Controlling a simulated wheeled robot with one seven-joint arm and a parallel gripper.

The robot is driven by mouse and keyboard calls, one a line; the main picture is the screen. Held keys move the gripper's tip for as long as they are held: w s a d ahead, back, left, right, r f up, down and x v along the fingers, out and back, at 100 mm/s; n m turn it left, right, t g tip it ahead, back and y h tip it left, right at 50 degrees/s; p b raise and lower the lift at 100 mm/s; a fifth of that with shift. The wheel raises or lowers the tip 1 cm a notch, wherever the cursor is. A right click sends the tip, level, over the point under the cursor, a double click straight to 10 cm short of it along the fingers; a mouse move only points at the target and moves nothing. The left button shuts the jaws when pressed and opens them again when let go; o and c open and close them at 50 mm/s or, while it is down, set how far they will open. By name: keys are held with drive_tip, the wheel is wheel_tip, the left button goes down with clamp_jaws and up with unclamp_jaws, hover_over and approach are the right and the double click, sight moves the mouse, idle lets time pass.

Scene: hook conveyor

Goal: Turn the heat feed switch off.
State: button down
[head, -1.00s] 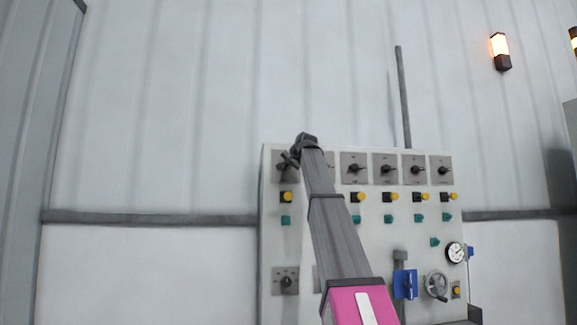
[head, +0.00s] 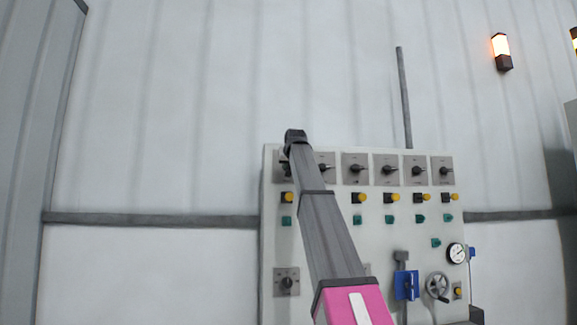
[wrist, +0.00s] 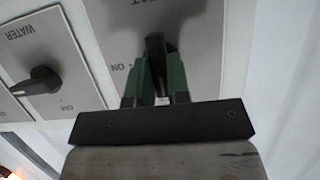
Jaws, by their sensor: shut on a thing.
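The heat feed switch is a black knob (wrist: 155,46) on a grey plate (wrist: 206,50) in the wrist view. Its label is only partly in view, ending in "AT", and "ON" reads to the left of the knob. My gripper (wrist: 154,72) has its green fingers on either side of the knob and is shut on it. In the head view, the switch plate (head: 282,178) is at the panel's upper left, mostly behind my arm. My gripper is hidden there behind my wrist.
The WATER switch (wrist: 38,82) is beside it in the wrist view, with "OFF" marked near its knob. The panel (head: 375,225) also carries more switches, yellow and green buttons, a gauge (head: 456,253), a handwheel (head: 438,286) and a blue valve handle (head: 406,285). An orange lamp (head: 500,45) glows on the wall.

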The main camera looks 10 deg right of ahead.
drive_tip(key=shift+f, duration=0.1)
idle(0.4)
drive_tip(key=c, duration=1.1)
unclamp_jaws()
